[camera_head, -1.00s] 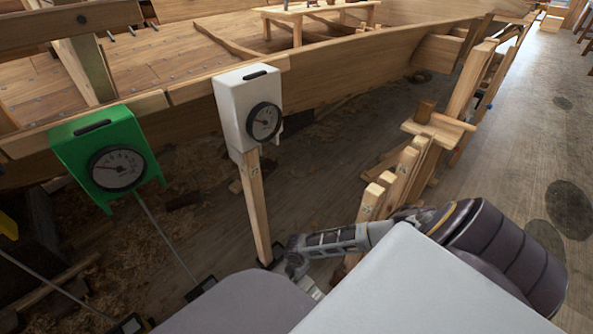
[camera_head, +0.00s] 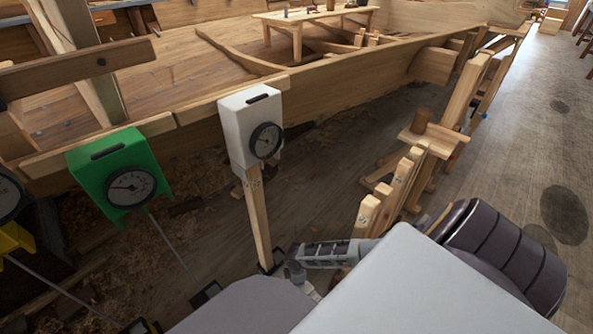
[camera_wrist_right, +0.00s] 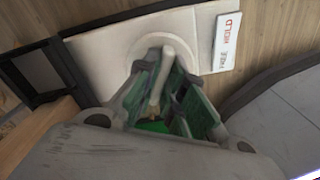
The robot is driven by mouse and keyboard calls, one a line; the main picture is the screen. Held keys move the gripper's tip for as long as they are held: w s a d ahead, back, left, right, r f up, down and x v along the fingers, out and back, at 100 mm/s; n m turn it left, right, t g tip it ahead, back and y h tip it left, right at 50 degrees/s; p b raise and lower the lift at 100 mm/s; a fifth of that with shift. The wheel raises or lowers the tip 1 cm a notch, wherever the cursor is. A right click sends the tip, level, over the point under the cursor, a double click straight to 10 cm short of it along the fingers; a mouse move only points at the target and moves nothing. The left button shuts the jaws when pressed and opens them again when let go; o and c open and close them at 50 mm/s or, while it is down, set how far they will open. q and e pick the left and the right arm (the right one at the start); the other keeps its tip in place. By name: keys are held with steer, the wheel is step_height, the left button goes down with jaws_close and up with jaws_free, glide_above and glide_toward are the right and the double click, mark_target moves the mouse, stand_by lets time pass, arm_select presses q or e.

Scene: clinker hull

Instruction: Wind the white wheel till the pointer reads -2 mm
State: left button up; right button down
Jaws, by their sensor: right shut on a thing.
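The white gauge box (camera_head: 237,132) stands on a wooden post, with a dark-rimmed dial (camera_head: 266,141) on its face. The dial is too small for me to read its pointer. My right gripper (camera_head: 293,272) is low by the foot of that post, partly hidden behind my own arm. In the right wrist view, its green-padded fingers (camera_wrist_right: 158,98) are shut around a pale handle (camera_wrist_right: 164,72). The handle comes from a pale round part, apparently the white wheel (camera_wrist_right: 188,45), which is mostly hidden by the fingers. My left gripper is not in view.
A green gauge box (camera_head: 92,175) stands left of the white one, with a yellow one (camera_head: 14,238) partly cut off. A HOLD/FREE label (camera_wrist_right: 227,42) lies beside the wheel. The wooden hull (camera_head: 330,85) runs behind. Wooden stakes (camera_head: 390,195) stand right of the gripper.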

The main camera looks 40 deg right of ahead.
steer(key=m+p, duration=0.3)
steer(key=m, duration=0.3)
steer(key=shift+m+p, duration=0.3)
steer(key=shift+p, duration=0.05)
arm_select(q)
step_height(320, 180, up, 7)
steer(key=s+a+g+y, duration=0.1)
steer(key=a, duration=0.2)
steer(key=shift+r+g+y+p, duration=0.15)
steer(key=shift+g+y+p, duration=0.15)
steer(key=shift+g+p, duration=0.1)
arm_select(e)
steer(key=shift+m, duration=0.9)
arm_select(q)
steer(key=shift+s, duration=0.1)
arm_select(e)
steer(key=c, duration=1.5)
jaws_free()
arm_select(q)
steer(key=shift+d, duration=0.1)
arm_select(e)
steer(key=shift+r, duration=0.2)
steer(key=shift+r, duration=5.8)
